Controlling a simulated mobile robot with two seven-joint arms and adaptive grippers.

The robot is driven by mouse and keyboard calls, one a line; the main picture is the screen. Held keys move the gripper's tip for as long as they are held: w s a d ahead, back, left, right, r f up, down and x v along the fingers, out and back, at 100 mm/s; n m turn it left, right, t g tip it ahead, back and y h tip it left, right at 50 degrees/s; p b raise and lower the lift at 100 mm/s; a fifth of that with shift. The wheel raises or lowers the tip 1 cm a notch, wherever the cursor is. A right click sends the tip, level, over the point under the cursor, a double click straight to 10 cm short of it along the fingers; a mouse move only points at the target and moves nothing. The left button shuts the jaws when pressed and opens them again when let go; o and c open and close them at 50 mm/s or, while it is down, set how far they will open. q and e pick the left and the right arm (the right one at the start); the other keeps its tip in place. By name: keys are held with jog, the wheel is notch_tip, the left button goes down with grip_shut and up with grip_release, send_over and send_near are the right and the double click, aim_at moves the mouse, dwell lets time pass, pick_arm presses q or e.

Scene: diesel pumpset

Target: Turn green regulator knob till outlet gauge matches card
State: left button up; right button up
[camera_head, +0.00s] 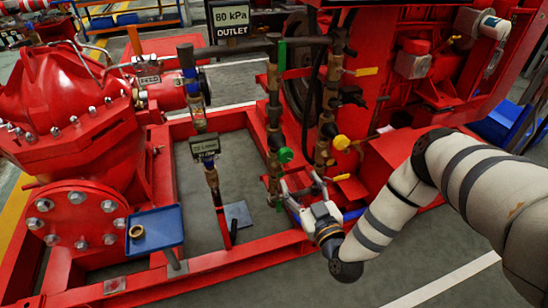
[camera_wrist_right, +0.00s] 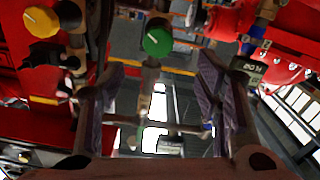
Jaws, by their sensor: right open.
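The green regulator knob (camera_head: 286,155) sits on a vertical pipe near the middle of the head view. In the right wrist view the green knob (camera_wrist_right: 157,42) shows a pale pointer line and lies beyond the open fingers. My right gripper (camera_head: 300,186) is open just below and to the right of the knob, apart from it. Its fingers (camera_wrist_right: 162,72) stand either side of an empty gap in the wrist view. A card (camera_head: 230,20) at the top reads "80 kPa OUTLET". A small display (camera_head: 205,147) stands left of the knob; its text is too small to read surely. My left gripper is not in view.
A yellow knob (camera_head: 341,142) is on the pipe to the right, also in the wrist view (camera_wrist_right: 40,20). A yellow lever (camera_head: 366,71) sticks out above. A blue tray (camera_head: 168,222) with a brass ring (camera_head: 136,231) is at lower left. Red frame rails surround the pipes.

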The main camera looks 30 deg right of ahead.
aim_at(287, 158)
jog(key=b+x, duration=0.2)
jog(key=x, duration=1)
jog(key=shift+d, duration=0.1)
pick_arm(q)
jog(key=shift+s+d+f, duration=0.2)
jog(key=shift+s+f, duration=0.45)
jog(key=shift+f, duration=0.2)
pick_arm(e)
jog(key=shift+c, duration=0.6)
jog(key=c, duration=1.1)
